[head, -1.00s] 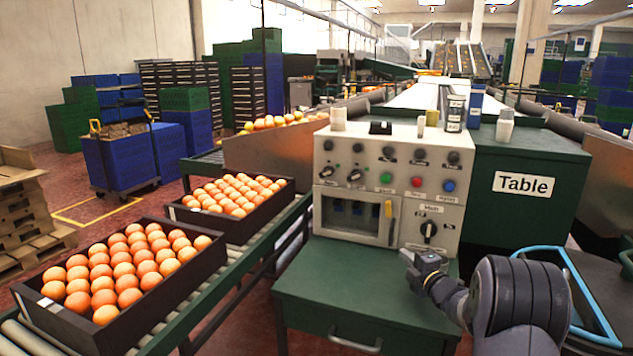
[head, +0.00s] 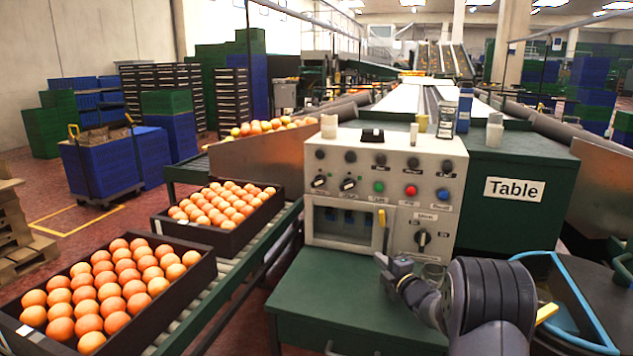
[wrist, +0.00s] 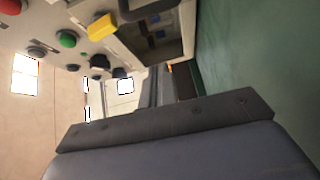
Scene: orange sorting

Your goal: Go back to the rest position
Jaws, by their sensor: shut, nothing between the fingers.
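My gripper (head: 388,268) is in the head view, above the green bench top (head: 330,290) and in front of the control panel (head: 440,175). It is shut and empty, and my arm is folded close at the lower right. In the wrist view the panel appears turned sideways, with a red button (wrist: 10,6), a green button (wrist: 67,39) and the yellow handle (wrist: 102,27) close by. A grey bar, which looks like part of my gripper, fills the bottom of the wrist view.
A crate of oranges (head: 205,278) stands on the roller conveyor (head: 215,300) at the left, with a second crate (head: 268,215) behind it. The green box marked Table (head: 560,165) stands right of the panel. A blue-rimmed bin (head: 590,300) is close beside my arm.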

